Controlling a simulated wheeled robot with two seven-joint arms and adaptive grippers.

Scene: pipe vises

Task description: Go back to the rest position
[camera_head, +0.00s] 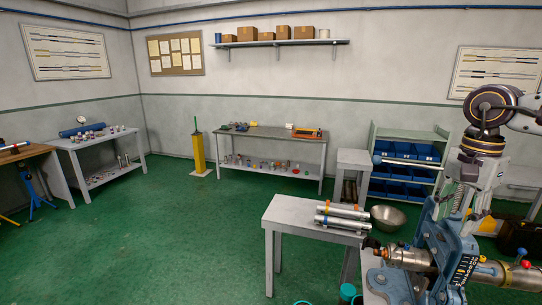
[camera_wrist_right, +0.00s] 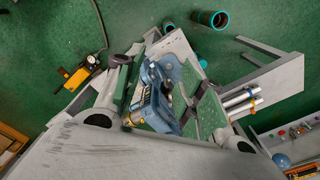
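My right gripper (camera_head: 466,208) hangs down from the right in the head view, above and behind a blue pipe vise (camera_head: 432,262). In the right wrist view its two fingers (camera_wrist_right: 165,76) are spread apart with nothing held between them. The blue vise (camera_wrist_right: 160,95) shows beyond and between the fingers. In the head view a steel pipe (camera_head: 510,276) with a fitting lies through the vise, running left to right. My left gripper is out of view.
A grey table (camera_head: 292,212) left of the vise bears several steel pipes (camera_head: 342,222). In the right wrist view a yellow tool (camera_wrist_right: 72,78) lies on the floor. Green floor is free at left.

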